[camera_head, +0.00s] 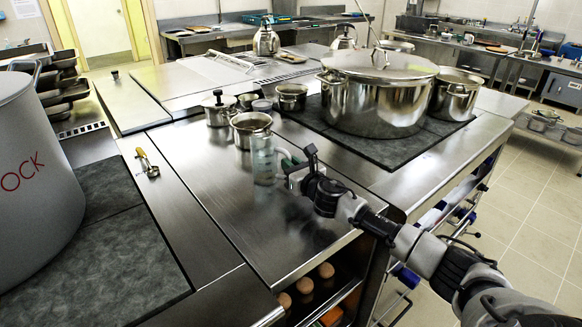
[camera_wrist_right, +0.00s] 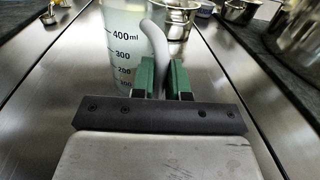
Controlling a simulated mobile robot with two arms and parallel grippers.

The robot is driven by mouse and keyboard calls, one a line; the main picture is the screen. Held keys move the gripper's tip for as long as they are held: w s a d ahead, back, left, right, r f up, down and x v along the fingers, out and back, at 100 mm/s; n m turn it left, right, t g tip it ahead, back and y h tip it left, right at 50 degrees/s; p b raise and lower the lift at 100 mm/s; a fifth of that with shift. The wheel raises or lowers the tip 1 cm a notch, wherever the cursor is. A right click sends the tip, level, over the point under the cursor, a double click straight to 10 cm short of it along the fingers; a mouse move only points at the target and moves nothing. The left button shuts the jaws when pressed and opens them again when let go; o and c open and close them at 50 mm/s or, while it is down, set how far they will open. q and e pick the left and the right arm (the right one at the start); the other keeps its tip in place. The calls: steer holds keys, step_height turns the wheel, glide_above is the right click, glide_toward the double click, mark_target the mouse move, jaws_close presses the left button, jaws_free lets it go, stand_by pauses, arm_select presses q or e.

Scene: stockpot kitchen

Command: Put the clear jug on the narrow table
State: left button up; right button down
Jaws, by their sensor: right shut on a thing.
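The clear jug (camera_head: 263,160) is upright over the steel worktop in the middle of the head view. In the right wrist view the jug (camera_wrist_right: 118,45) shows dark measuring marks and a pale curved handle. My right gripper (camera_head: 291,168) is at the jug's right side. Its green fingers (camera_wrist_right: 164,80) are closed on the handle. I cannot tell whether the jug's base touches the worktop. My left gripper is not in view. I cannot tell which surface is the narrow table.
A large lidded stockpot (camera_head: 376,105) stands on a dark mat behind the jug. A small steel pot (camera_head: 249,131) is close behind the jug. A big grey pot (camera_head: 38,200) and a yellow-handled tool (camera_head: 147,163) are at left. The worktop (camera_head: 215,200) in front is bare.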

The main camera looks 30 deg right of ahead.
steer(key=c, duration=1.1)
jaws_free()
steer(key=s, duration=0.7)
steer(key=s+b, duration=0.1)
steer(key=s, duration=0.2)
steer(key=shift+s+d+f, duration=0.1)
steer(key=shift+s+d, duration=0.15)
steer(key=shift+s, duration=0.8)
